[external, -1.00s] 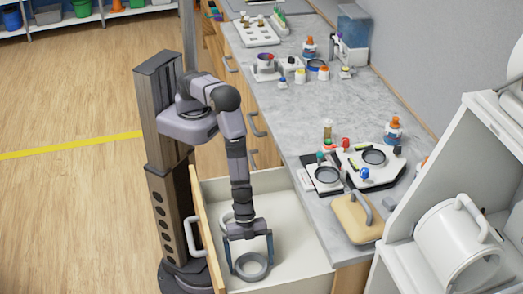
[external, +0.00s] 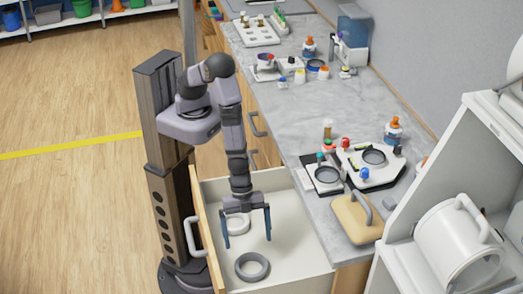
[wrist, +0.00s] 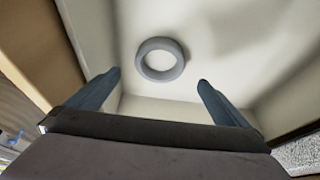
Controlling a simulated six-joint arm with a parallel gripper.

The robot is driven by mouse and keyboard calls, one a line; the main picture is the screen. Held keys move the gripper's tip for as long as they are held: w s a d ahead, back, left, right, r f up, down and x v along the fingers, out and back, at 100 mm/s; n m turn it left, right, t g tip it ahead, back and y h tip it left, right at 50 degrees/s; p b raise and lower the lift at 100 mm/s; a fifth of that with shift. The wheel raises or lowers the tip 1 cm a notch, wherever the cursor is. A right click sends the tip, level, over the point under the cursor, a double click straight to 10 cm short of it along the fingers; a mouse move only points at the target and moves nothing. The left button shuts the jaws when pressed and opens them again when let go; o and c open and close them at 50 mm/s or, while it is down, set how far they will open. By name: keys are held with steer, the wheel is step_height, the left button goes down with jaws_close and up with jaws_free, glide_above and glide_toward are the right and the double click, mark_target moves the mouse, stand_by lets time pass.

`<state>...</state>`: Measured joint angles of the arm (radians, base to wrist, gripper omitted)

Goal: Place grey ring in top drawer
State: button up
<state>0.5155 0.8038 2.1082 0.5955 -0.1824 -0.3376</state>
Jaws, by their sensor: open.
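The grey ring (external: 252,266) lies flat on the floor of the open top drawer (external: 300,246), towards its near end. It also shows in the wrist view (wrist: 161,59), beyond my fingertips and apart from them. My gripper (external: 247,238) is open and empty, raised above the ring inside the drawer's outline. In the wrist view my two fingers (wrist: 157,83) are spread wide with nothing between them.
The drawer's wooden front (external: 207,230) with its handle (external: 190,222) stands at left. The grey counter (external: 300,110) at right holds trays with dishes, several small bottles and a tan block with a handle (external: 358,217). A white cabinet (external: 470,200) stands at the right edge.

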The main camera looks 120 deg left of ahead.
steer(key=shift+v, duration=1.35)
steer(key=a+r+n+y, duration=0.2)
steer(key=a+r, duration=0.2)
steer(key=a, duration=0.3)
steer(key=a+r+n+y, duration=0.1)
steer(key=a+r+n, duration=0.1)
steer(key=a+r, duration=0.4)
steer(key=s+a+r+n+g, duration=0.3)
steer(key=s+a+r+n, duration=0.2)
steer(key=s+a, duration=0.5)
steer(key=s+r, duration=0.1)
steer(key=s, duration=0.3)
steer(key=shift+w+d, duration=0.15)
